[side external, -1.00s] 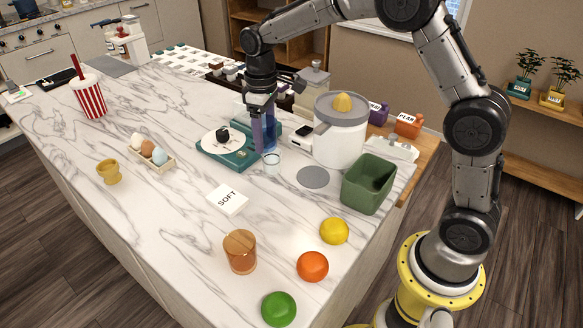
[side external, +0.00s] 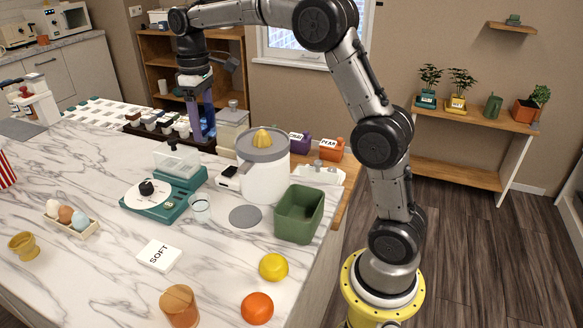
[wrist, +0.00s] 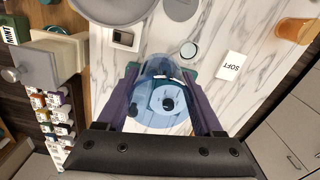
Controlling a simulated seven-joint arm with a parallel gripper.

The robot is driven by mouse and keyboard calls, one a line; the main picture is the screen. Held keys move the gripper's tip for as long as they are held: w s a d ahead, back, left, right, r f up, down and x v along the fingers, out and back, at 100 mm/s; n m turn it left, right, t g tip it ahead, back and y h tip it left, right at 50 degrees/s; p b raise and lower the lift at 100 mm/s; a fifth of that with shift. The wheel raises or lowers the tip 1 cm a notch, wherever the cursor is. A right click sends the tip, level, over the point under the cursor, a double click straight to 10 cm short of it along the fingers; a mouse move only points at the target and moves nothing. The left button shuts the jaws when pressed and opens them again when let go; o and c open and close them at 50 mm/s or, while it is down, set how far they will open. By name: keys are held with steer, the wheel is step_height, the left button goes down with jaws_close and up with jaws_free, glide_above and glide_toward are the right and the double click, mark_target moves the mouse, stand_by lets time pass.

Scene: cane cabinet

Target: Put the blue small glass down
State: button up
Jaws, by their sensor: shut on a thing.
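My gripper (side external: 200,128) is raised, pointing down, with its two purple fingers shut on the blue small glass (side external: 209,118). In the side external view, the fingers partly hide the glass. In the wrist view, the see-through blue glass (wrist: 158,72) sits between the fingertips (wrist: 162,88). It overlaps the teal device with the white dial (side external: 146,205), which shows through it. In the side external view, the gripper and glass are above and behind that device, near the spice rack, clear of the marble counter (side external: 120,262).
A clear glass (side external: 200,207) stands beside the teal device. A white juicer (side external: 264,178), green bin (side external: 299,214), grey disc (side external: 245,216) and beige canister (side external: 232,126) are nearby. The SOFT card (side external: 159,255) lies in front, with bare marble around it.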

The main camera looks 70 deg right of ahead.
steer(key=s+d+m, duration=0.2)
steer(key=s+d, duration=0.4)
steer(key=d, duration=0.4)
steer(key=s+d+m, duration=0.2)
steer(key=s+d, duration=0.3)
steer(key=d, duration=0.4)
steer(key=s+d+m, duration=0.2)
steer(key=s+d, duration=0.4)
steer(key=d, duration=0.4)
steer(key=shift+m, duration=0.3)
steer(key=f, duration=1.2)
steer(key=d+f, duration=0.1)
steer(key=f, duration=0.5)
steer(key=w+d+f, duration=0.2)
steer(key=d, duration=0.1)
steer(key=w+d+f, duration=0.5)
steer(key=d+f, duration=0.1)
steer(key=shift+w+d+f, duration=0.15)
steer(key=shift+d+f, duration=0.05)
steer(key=shift+d, duration=0.2)
steer(key=shift+w+d+f, duration=0.35)
steer(key=shift+d+f, duration=0.15)
steer(key=shift+f, duration=1.8)
steer(key=shift+f, duration=0.1)
